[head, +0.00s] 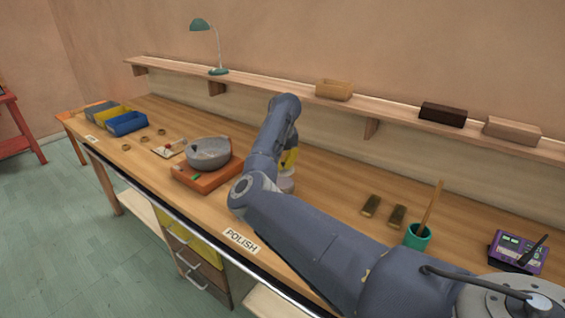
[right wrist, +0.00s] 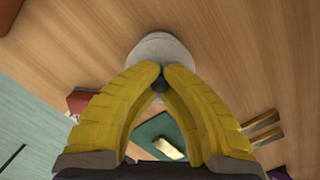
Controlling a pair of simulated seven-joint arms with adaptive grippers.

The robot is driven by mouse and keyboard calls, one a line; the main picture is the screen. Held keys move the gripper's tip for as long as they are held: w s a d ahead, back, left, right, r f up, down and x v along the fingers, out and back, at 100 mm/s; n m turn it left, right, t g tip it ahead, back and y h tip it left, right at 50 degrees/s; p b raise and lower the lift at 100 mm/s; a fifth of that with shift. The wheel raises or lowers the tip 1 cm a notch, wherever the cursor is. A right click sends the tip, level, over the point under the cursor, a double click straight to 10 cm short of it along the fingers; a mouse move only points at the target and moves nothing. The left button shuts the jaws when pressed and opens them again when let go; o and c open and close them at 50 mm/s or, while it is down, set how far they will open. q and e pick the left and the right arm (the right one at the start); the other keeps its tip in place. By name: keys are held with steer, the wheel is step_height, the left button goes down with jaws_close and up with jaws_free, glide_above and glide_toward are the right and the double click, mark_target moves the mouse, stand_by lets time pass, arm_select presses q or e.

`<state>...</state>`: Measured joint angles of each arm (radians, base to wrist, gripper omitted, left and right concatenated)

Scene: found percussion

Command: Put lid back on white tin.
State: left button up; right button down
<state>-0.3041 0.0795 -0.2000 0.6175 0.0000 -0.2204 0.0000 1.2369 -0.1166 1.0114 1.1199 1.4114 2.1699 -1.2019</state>
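My right gripper (head: 290,158) points down at a pale, round white thing (head: 286,184), mostly hidden behind my right arm. In the right wrist view, the yellow fingers of my right gripper (right wrist: 160,72) come together on a small dark knob (right wrist: 159,83). The white round top (right wrist: 160,46) shows just beyond the fingertips. The knob looks like the lid's. I cannot tell the lid and the tin apart, or whether they touch. My left gripper is not in view.
A grey bowl (head: 208,152) sits on an orange-brown block (head: 188,176) to the left. Two small dark blocks (head: 371,205), a green cup (head: 417,236) with a stick, and a purple device (head: 516,252) are to the right. A shelf (head: 290,92) runs along the back.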

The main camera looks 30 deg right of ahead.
mark_target(283, 182)
steer(key=shift+f, duration=2.4)
steer(key=shift+f, duration=0.2)
stand_by(0.6)
steer(key=c, duration=2.1)
jaws_free()
steer(key=o, duration=1.2)
steer(key=shift+c, duration=0.2)
steer(key=shift+r, duration=0.1)
steer(key=shift+r, duration=3.35)
jaws_close()
